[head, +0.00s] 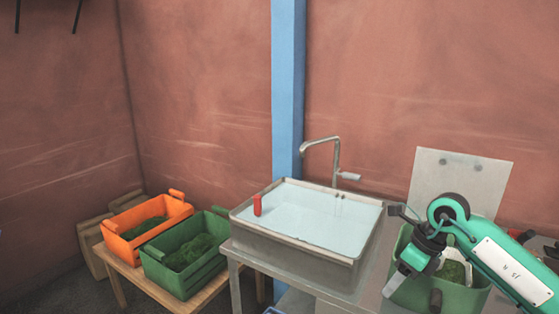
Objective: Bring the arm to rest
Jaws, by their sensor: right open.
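My right arm, teal with a white label plate, comes in from the right edge. Its gripper (414,291) points down in front of the green container (466,297) at the right end of the counter. The jaws are apart, and I see nothing held between them. The arm and gripper hide part of the container and the green contents inside it. My left gripper is not in view.
A sink (300,247) with a tap (337,160) stands at the centre, with a red object (257,205) at its left side. An orange crate (123,238) and a green crate (183,277) sit on a wooden table at left. A pale panel (436,185) stands behind the container.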

